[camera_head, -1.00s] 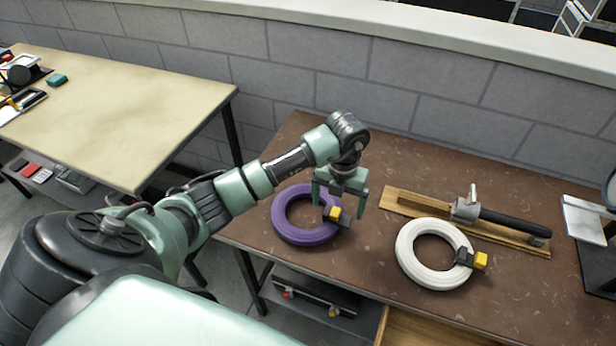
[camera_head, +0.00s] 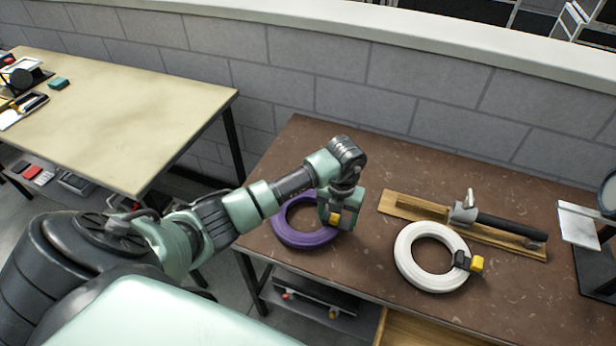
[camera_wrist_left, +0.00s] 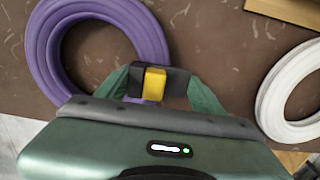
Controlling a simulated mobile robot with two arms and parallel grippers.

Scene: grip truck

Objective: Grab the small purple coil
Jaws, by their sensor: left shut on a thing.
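The purple coil (camera_head: 288,238) lies flat on the brown table, with a black and yellow block on its right side. It also shows in the left wrist view (camera_wrist_left: 45,50), where the yellow and black block (camera_wrist_left: 155,84) sits between my fingers. My left gripper (camera_head: 336,218) is down at that block and shut on it, from above. The gripper hides part of the coil's right side in the head view. The coil still rests on the table. My right gripper is not in view.
A white coil (camera_head: 408,262) with its own black and yellow block lies to the right. Behind it is a wooden board (camera_head: 400,204) with a black-handled tool (camera_head: 510,226). A pale table (camera_head: 120,110) stands at the left, and a grey wall rises behind.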

